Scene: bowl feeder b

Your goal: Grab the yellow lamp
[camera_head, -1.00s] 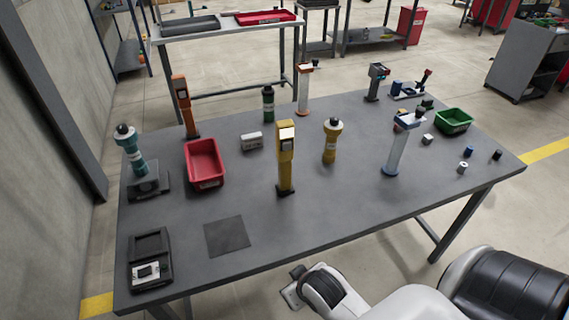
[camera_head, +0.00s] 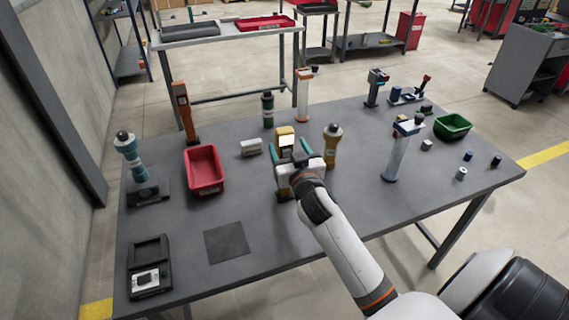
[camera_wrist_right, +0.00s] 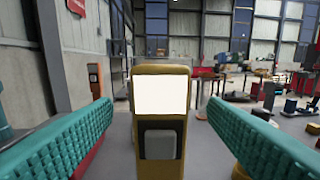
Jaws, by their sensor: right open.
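The yellow lamp (camera_head: 286,132), an upright yellow body with a bright white panel, stands on the table (camera_head: 350,210). In the head view my right gripper (camera_head: 290,156) covers its lower part. In the right wrist view the lamp (camera_wrist_right: 161,122) stands upright in the middle, its white panel facing the camera. My right gripper (camera_wrist_right: 161,104) is open, with one teal finger on each side of the lamp and a visible gap to each. The base of the lamp is hidden. My left gripper is not in view.
A yellow cylindrical torch-like item (camera_head: 331,150) stands close right of the lamp. A white box (camera_head: 251,147) and a red bin (camera_head: 206,187) are to the left.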

